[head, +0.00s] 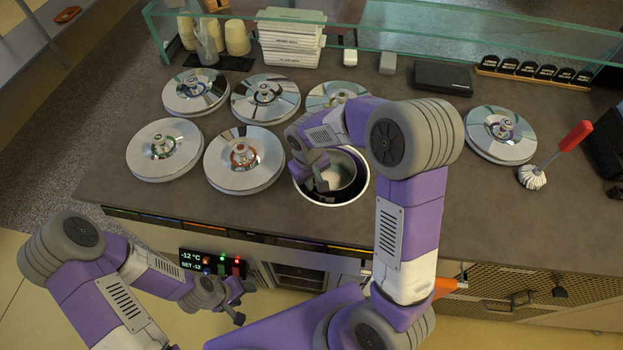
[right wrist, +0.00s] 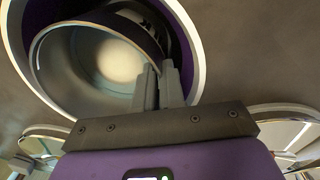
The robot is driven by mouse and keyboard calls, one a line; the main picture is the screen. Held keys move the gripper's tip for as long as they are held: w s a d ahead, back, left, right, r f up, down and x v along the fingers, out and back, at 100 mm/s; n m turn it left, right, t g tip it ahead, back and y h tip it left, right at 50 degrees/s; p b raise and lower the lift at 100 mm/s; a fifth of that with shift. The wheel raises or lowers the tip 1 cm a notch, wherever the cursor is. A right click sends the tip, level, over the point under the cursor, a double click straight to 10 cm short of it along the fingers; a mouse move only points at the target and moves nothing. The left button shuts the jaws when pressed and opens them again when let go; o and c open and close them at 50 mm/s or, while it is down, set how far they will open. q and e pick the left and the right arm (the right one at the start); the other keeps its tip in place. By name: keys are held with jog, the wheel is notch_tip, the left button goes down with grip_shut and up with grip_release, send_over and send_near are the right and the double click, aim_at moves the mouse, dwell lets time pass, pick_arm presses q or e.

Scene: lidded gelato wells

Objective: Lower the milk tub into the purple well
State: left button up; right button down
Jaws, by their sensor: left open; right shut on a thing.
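The purple well (head: 328,203) is the open round hole with a white rim and purple inner wall; it also shows in the right wrist view (right wrist: 198,60). The milk tub (head: 343,172) is a round metal tub with a pale inside. In the right wrist view the tub (right wrist: 85,70) overlaps the well opening, off-centre, with dark space showing beside it. I cannot tell how deep it sits. My right gripper (head: 318,182) is shut on the tub's rim; its fingers (right wrist: 158,88) show at the wall. My left gripper (head: 240,301) is open and empty, low before the counter front.
Closed lidded wells surround the opening, including one with an orange ring (head: 243,180) at left and one at right (head: 500,150). A glass shelf (head: 400,45) spans the back.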

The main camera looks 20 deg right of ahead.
jog(key=shift+f+b, duration=1.05)
jog(key=shift+f, duration=0.35)
jog(key=c, duration=1.6)
grip_release()
jog(key=shift+o, duration=0.7)
jog(key=o, duration=0.5)
jog(key=shift+c, duration=0.2)
jog(key=shift+s+a+f, duration=0.1)
jog(key=shift+s, duration=0.05)
